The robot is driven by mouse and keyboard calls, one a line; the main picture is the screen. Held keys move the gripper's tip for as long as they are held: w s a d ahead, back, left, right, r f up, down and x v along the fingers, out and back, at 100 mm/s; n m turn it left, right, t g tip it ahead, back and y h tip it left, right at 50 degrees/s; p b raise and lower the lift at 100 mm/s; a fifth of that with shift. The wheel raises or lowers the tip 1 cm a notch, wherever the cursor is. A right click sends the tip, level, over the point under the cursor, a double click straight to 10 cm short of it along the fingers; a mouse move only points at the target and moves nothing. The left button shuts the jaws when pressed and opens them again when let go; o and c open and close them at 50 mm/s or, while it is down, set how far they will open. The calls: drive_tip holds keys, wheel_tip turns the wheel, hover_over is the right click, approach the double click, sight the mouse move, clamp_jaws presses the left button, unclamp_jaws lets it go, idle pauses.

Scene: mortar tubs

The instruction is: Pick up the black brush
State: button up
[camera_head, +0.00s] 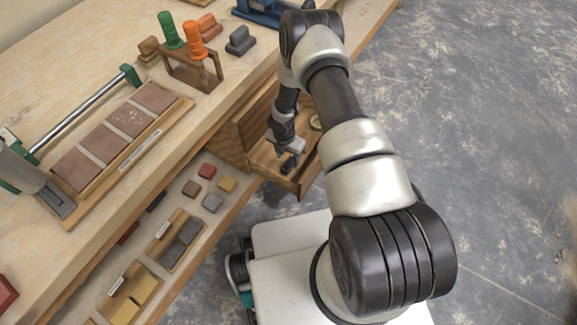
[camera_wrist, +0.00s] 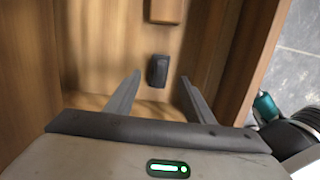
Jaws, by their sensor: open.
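The black brush (camera_wrist: 158,71) is a small dark block lying on the floor of an open wooden drawer (camera_head: 305,183). In the head view the brush (camera_head: 289,163) shows as a dark shape just below my gripper (camera_head: 287,149). In the wrist view my gripper (camera_wrist: 160,79) is open, its two fingers spread on the left and right, with the brush between and slightly beyond the tips. Nothing is held. How far the fingers are above the drawer floor is hard to tell.
A brown block (camera_wrist: 167,10) lies in the drawer beyond the brush. The drawer's wooden wall (camera_wrist: 244,60) stands close to the right finger. The workbench (camera_head: 105,45) holds tiles, a rack and tools.

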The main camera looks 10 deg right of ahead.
sight(288, 161)
drive_tip(key=f, duration=0.2)
drive_tip(key=f+b, duration=0.1)
drive_tip(key=f, duration=0.1)
drive_tip(key=shift+w+d+f, duration=0.1)
drive_tip(key=shift+w+d, duration=0.05)
drive_tip(key=shift+w, duration=0.05)
drive_tip(key=c, duration=1.1)
drive_tip(key=shift+r+p, duration=1.45)
drive_tip(key=shift+r, duration=3.6)
drive_tip(key=shift+c, duration=0.2)
